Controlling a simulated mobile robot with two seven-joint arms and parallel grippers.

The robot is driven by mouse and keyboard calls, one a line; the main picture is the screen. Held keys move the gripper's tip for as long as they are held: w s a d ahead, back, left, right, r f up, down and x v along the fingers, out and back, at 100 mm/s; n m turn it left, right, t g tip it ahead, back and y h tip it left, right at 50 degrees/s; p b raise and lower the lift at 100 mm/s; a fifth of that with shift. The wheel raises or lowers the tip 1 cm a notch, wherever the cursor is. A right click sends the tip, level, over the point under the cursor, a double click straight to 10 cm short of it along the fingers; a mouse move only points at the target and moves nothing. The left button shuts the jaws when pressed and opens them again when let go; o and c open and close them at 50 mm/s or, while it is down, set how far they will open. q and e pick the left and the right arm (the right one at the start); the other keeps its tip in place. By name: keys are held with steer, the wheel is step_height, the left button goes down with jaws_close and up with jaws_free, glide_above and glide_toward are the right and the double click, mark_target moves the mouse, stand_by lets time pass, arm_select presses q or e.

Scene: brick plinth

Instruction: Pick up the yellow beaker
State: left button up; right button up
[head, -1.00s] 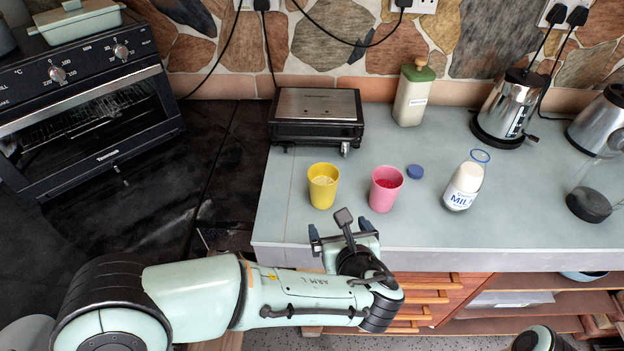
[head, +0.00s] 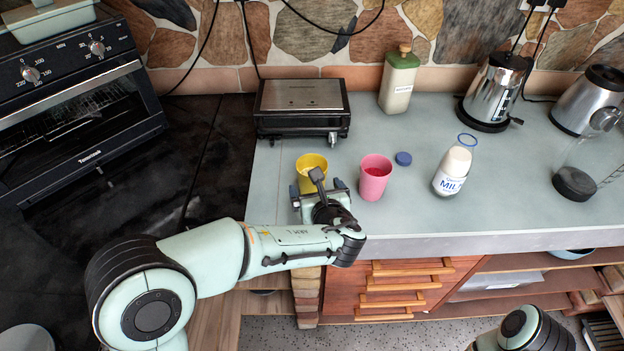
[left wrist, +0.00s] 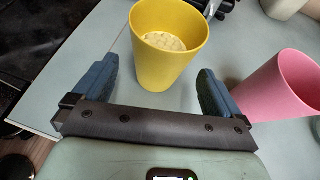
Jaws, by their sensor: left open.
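The yellow beaker (head: 309,168) stands upright on the grey counter in the head view, its lower part hidden by my left gripper. In the left wrist view the yellow beaker (left wrist: 166,62) shows pale contents inside. My left gripper (head: 318,190) is just in front of the beaker. In the left wrist view its two blue fingers (left wrist: 157,84) are open, one on each side of the beaker's near side, with gaps left and right. I cannot tell how far the fingers reach along it. My right gripper is not in view.
A pink beaker (head: 375,178) stands close to the right, near my right-hand finger in the wrist view. A black grill (head: 302,108) stands behind. The counter's front edge (head: 450,240) is near.

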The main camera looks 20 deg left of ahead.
arm_select(q)
steer(key=x, duration=0.2)
steer(key=shift+w+a+f, duration=0.15)
steer(key=shift+w, duration=0.1)
steer(key=c, duration=1.2)
